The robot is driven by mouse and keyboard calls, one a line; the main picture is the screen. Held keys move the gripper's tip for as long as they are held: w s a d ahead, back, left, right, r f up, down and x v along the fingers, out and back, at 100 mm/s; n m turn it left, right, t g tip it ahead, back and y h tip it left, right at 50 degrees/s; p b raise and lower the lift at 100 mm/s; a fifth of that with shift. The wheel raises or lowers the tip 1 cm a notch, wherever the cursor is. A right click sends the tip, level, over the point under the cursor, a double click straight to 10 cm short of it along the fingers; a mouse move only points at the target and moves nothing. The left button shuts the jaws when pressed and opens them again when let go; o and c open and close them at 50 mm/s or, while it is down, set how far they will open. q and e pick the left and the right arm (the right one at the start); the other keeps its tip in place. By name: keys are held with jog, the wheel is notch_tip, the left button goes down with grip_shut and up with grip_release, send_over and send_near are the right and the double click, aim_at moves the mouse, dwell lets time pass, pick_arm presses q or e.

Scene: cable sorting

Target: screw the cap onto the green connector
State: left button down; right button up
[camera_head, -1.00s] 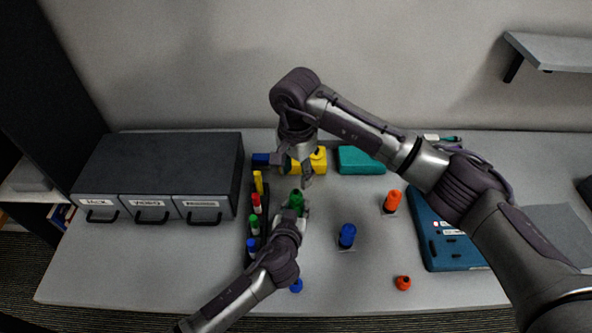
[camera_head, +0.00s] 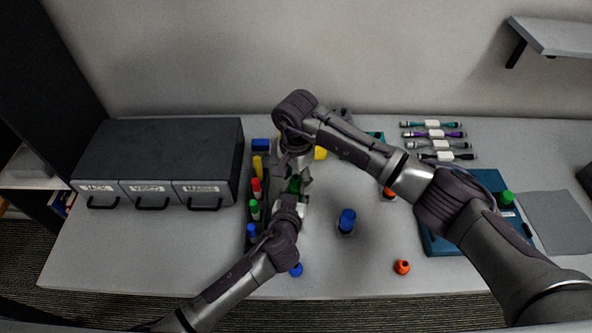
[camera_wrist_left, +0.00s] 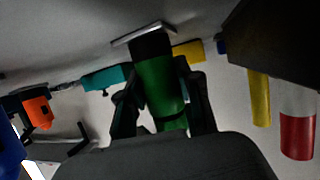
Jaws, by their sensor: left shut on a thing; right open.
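The green connector (camera_head: 294,186) stands left of the middle of the table, partly hidden by my grippers. My left gripper (camera_head: 300,200) is shut on it from the near side. In the left wrist view the green connector (camera_wrist_left: 160,85) is between the left gripper's fingers (camera_wrist_left: 160,112), with its dark section and flat pale plate at the picture's top. My right gripper (camera_head: 298,172) is open, pointing down just above and behind the connector. A green cap-like piece (camera_head: 507,198) shows on the blue case at the right, beyond my right arm. I cannot tell whether a cap is on the connector.
A blue connector (camera_head: 347,222) and an orange connector (camera_head: 389,193) stand to the right. A blue cap (camera_head: 296,270) and orange cap (camera_head: 402,267) lie near the front. A rack of coloured plugs (camera_head: 247,243) is left; drawers (camera_head: 160,150) and the blue case (camera_head: 455,243) flank the workspace.

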jog(key=shift+c, duration=0.2)
grip_shut()
jog(key=m, duration=1)
jog(key=shift+m, duration=0.3)
jog(key=m, duration=1.2)
jog(key=shift+f, duration=0.1)
jog(key=m, duration=0.3)
jog(key=shift+o, duration=1.1)
grip_release()
